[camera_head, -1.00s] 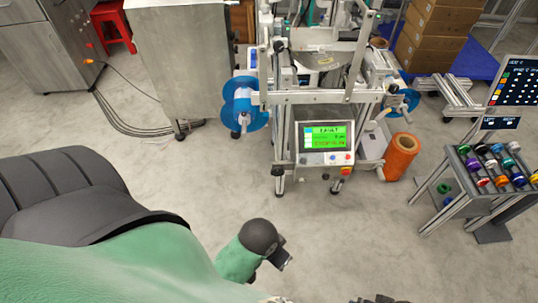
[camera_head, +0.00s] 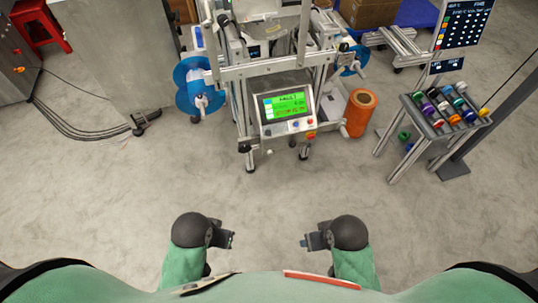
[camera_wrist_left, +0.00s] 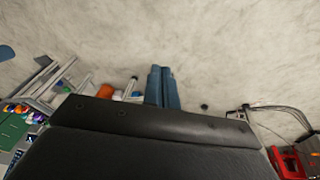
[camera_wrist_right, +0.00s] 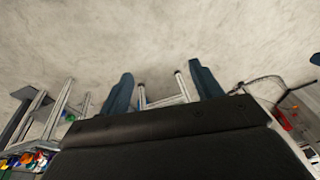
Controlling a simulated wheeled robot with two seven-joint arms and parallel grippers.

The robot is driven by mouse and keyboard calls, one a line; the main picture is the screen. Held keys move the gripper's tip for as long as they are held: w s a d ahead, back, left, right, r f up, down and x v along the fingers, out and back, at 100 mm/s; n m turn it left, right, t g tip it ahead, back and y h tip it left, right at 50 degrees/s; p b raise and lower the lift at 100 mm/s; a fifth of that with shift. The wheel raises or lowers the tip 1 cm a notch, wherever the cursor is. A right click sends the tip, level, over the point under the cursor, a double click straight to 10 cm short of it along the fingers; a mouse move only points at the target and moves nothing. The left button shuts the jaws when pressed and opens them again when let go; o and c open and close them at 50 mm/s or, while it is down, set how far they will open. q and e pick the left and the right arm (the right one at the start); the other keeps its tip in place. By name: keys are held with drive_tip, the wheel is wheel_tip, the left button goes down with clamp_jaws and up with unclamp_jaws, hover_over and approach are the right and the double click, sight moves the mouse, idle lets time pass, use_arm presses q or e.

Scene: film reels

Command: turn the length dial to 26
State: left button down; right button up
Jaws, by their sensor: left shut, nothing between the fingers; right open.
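The control panel (camera_head: 262,97) with a green lit screen (camera_head: 285,105) is on the front of the metal machine, ahead of me. A row of small knobs or buttons (camera_head: 295,125) sits below the screen. I cannot tell which is the length dial or read its value. My left gripper (camera_head: 230,240) is low in front of my body, well short of the panel. Its fingers are together and empty in the left wrist view (camera_wrist_left: 163,72). My right gripper (camera_head: 306,241) is level with it, facing it. Its fingers are apart and empty in the right wrist view (camera_wrist_right: 165,82).
Blue reels (camera_head: 196,88) flank the machine. An orange roll (camera_head: 358,113) stands on the floor beside it. A rack of coloured spools (camera_head: 445,105) and a dark display board (camera_head: 466,25) are at right. A grey cabinet (camera_head: 115,65) is at left. The floor before me is clear.

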drive_tip(key=shift+w+d, duration=0.2)
